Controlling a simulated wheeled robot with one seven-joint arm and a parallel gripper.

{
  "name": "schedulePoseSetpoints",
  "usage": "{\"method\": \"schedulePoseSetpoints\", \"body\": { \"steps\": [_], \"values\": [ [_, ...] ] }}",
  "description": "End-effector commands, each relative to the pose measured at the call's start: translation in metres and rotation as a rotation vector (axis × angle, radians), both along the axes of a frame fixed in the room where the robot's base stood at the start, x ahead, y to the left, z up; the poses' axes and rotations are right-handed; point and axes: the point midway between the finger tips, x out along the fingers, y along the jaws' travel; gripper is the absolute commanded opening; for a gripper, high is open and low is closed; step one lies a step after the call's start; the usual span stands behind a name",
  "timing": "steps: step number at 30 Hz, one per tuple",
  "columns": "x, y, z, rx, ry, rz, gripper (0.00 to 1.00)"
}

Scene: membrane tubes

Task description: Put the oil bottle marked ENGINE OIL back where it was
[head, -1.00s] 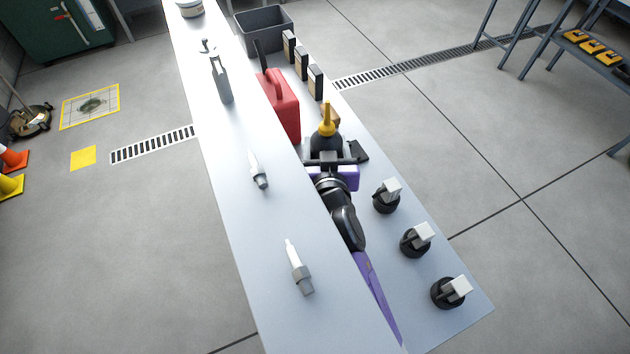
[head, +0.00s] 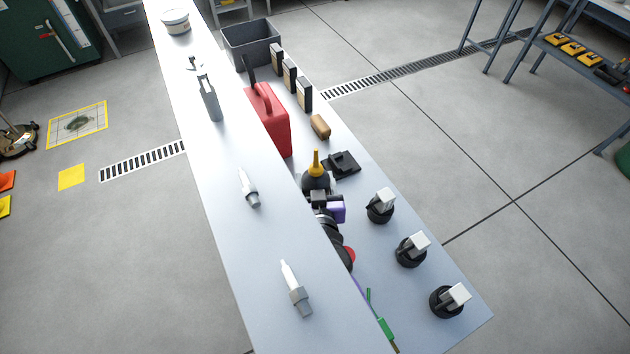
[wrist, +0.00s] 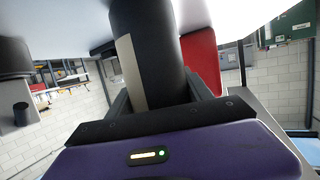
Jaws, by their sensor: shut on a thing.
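The oil bottle (head: 316,181) is dark with a yellow pointed spout and looks upright in the head view. In the wrist view it is a dark cylinder (wrist: 150,50) with a beige label strip; no lettering is legible. My gripper (head: 319,197) is shut around the bottle's body, and its jaws also show in the wrist view (wrist: 160,100). The pale surface's edge partly hides my gripper and arm in the head view. I cannot tell whether the bottle's base touches the lower bench top.
A red can (head: 270,130) stands just beyond the bottle. A black flat object (head: 342,164) and a brown cylinder (head: 320,126) lie beyond it to the right. Several dark boxes and a grey bin (head: 252,47) are farther back. Black round pieces with pale blocks (head: 380,205) stand right.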

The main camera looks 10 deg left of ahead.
Motion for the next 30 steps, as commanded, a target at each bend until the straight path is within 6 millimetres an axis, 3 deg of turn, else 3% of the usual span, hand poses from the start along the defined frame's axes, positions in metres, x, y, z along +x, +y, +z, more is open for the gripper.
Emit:
{"method": "schedulePoseSetpoints", "body": {
  "steps": [12,13,16,30],
  "values": [
    [0.0009,0.0004,-0.0029,0.002,-0.004,0.001,0.00],
    [0.0003,0.0001,-0.0045,0.001,-0.001,0.000,0.61],
    [0.0003,0.0000,-0.0035,0.001,-0.001,0.000,0.80],
    [-0.0044,-0.0009,-0.0006,0.001,0.000,0.000,0.81]
  ]
}}
